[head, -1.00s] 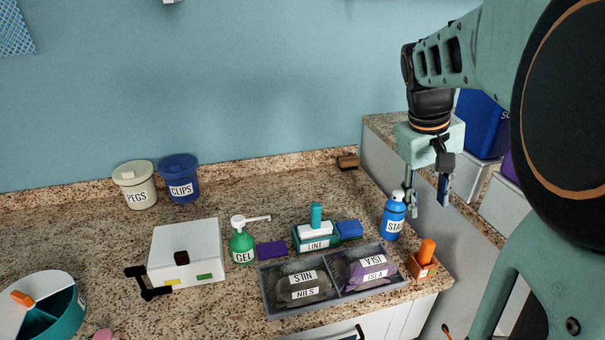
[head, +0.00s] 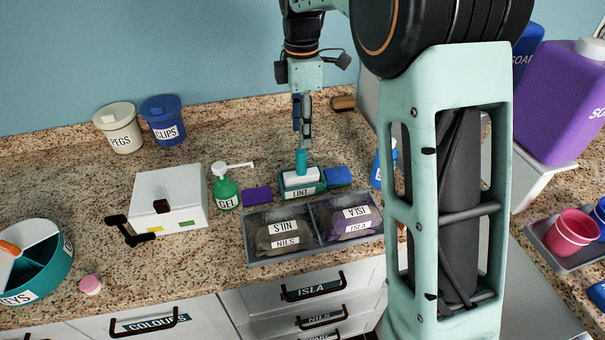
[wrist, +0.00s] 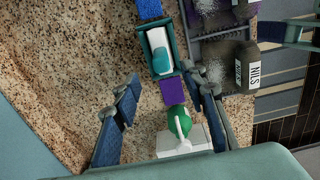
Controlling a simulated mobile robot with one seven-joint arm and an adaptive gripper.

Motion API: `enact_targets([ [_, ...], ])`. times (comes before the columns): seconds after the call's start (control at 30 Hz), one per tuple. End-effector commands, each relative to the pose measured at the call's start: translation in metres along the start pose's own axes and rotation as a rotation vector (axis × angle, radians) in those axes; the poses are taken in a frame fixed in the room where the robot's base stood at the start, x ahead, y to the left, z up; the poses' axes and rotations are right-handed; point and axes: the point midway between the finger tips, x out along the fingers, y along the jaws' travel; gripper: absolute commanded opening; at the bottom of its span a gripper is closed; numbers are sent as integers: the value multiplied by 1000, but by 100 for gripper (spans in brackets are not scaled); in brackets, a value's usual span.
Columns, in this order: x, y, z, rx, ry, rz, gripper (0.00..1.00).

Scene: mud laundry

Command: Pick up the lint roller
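The lint roller (head: 301,162) has an upright teal handle and a white roller part. It sits in a teal holder labelled LINT (head: 302,192) on the granite counter. In the wrist view the lint roller (wrist: 160,52) shows in its holder (wrist: 154,74), ahead of the fingertips and roughly between their lines. My gripper (head: 302,138) points down just above or behind the handle in the head view; contact cannot be told. In the wrist view my gripper (wrist: 163,88) has its two blue-padded fingers wide apart, with nothing held between them.
A grey two-part tray (head: 258,260) with NILS and ISLA bags lies in front of the holder. A blue block (head: 338,176) and purple block (head: 257,196) flank it. A green GEL pump bottle (head: 226,188) stands left. A blue bottle (head: 377,170) is partly hidden by my arm.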

Motion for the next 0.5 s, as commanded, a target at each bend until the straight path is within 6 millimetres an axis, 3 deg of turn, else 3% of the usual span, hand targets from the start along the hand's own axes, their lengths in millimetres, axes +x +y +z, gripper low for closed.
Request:
enact_targets([
  [0.1, 16, 0, 0, 1, 0, -1, 39],
  [0.27, 27, 0, 0, 2, 0, 0, 39],
  [0.5, 62, -2, -2, 2, -1, -2, 39],
])
